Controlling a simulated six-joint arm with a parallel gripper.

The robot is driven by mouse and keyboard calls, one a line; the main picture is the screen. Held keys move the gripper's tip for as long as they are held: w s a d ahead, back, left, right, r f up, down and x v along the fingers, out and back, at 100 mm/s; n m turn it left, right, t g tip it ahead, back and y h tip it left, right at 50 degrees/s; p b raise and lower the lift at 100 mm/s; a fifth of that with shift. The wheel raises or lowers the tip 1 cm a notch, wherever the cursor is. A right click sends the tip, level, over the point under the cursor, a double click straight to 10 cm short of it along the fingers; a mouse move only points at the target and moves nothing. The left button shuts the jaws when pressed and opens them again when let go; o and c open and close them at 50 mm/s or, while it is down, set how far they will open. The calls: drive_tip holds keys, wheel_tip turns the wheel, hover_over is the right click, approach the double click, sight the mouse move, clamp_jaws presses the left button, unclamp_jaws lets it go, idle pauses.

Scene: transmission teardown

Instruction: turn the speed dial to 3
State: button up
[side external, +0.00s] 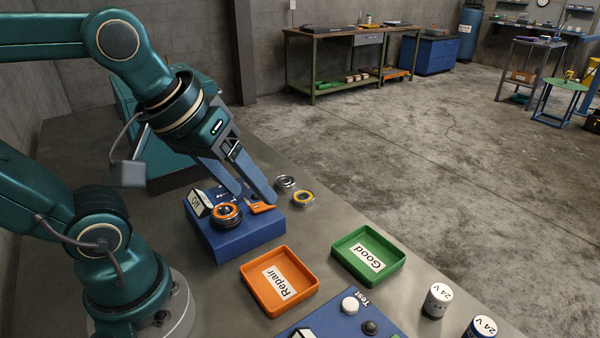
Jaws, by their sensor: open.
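A blue box (240,239) sits on the bench below my gripper. An orange, pointer-shaped piece (262,208) on its top, near the right edge, looks like the speed dial. Its scale and setting are too small to read. My gripper (256,195) is open, its two blue fingers slanting down over the box's far right part. The right fingertip is close to the orange piece. I cannot tell whether they touch. A round black part with an orange ring (227,213) is on the box's top, left of the orange piece.
A small white-faced sign (198,203) stands at the box's left. Two ring-shaped parts (285,182) (303,199) lie to its right. An orange Repair tray (305,296), a green Good tray (395,270), a blue Test panel (385,312) and white-topped 24V cylinders (437,300) are nearer the camera.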

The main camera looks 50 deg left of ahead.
drive_tip(key=w+a+n+g+y, duration=0.1)
drive_tip(key=w+a+n+g, duration=0.2)
drive_tip(key=w+a+n, duration=0.55)
drive_tip(key=a+f+n+g, duration=0.1)
drive_tip(key=a+f+n, duration=0.1)
drive_tip(key=a+n, duration=0.1)
drive_tip(key=s+a+f+n, duration=0.1)
drive_tip(key=a+f+n, duration=0.2)
drive_tip(key=a, duration=0.2)
drive_tip(key=s+a+f+n+g+h, duration=0.1)
drive_tip(key=a+f+n, duration=0.1)
drive_tip(key=a+n, duration=0.1)
drive_tip(key=shift+a+f+n+g, duration=0.3)
drive_tip(key=shift+a+f+n, duration=0.05)
drive_tip(key=shift+a, duration=0.2)
drive_tip(key=shift+s+a+f, duration=0.1)
drive_tip(key=shift+a+f, duration=0.05)
drive_tip(key=shift+f, duration=2.45)
clamp_jaws()
